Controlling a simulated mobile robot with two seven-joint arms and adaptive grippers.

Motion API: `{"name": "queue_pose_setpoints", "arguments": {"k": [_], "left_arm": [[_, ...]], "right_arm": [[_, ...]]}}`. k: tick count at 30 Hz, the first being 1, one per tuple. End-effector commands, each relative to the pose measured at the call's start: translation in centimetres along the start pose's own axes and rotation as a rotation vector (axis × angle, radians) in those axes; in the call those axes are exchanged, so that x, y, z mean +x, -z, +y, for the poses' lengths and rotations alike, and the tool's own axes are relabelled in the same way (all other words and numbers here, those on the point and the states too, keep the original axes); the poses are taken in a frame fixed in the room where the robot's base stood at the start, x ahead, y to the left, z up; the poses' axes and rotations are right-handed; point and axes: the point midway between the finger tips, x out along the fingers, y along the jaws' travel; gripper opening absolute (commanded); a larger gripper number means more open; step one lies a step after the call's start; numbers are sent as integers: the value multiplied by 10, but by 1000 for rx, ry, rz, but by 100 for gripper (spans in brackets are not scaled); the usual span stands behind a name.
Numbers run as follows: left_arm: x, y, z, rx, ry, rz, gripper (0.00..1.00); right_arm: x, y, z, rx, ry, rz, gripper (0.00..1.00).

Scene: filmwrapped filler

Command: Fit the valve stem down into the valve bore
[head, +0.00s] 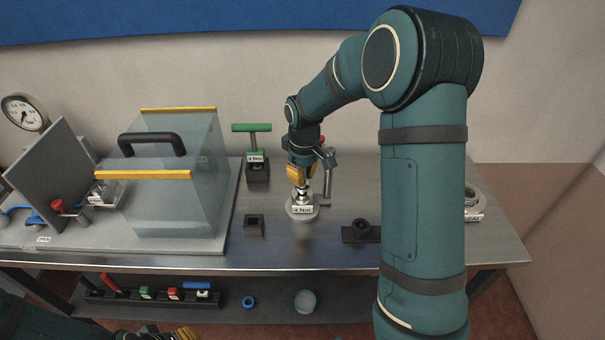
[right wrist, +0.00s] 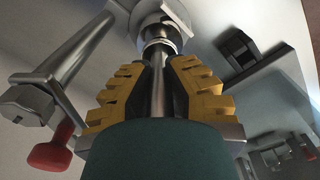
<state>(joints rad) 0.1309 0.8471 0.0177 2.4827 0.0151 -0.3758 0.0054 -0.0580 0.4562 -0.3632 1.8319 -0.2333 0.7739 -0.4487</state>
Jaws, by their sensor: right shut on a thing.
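My right gripper (head: 299,172) points down over the round silver valve body (head: 302,212), which carries a "4 Nm" label. In the right wrist view its yellow-padded fingers (right wrist: 160,80) are shut on the metal valve stem (right wrist: 157,88). The stem runs from between the fingers to the collar of the valve body (right wrist: 166,16). It looks lined up with the bore, but the bore mouth is hidden, and I cannot tell how deep the stem sits. My left gripper (head: 182,334) shows only partly at the bottom edge, away from the valve.
A grey post with a lever (head: 327,180) stands close right of the valve; its red knob (right wrist: 52,152) shows in the wrist view. A green T-handle tool (head: 252,140), a small black socket block (head: 254,224) and a dark fixture (head: 360,231) are nearby. A clear box (head: 175,200) stands left.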

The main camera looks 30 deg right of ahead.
Motion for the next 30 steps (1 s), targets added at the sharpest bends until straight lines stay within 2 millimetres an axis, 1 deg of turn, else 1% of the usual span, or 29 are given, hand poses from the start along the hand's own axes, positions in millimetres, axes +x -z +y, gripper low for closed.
{"name": "queue_pose_setpoints", "arguments": {"k": [30], "left_arm": [[15,-2,-6,0,0,0,47]], "right_arm": [[24,0,0,0,0,1,0]]}}
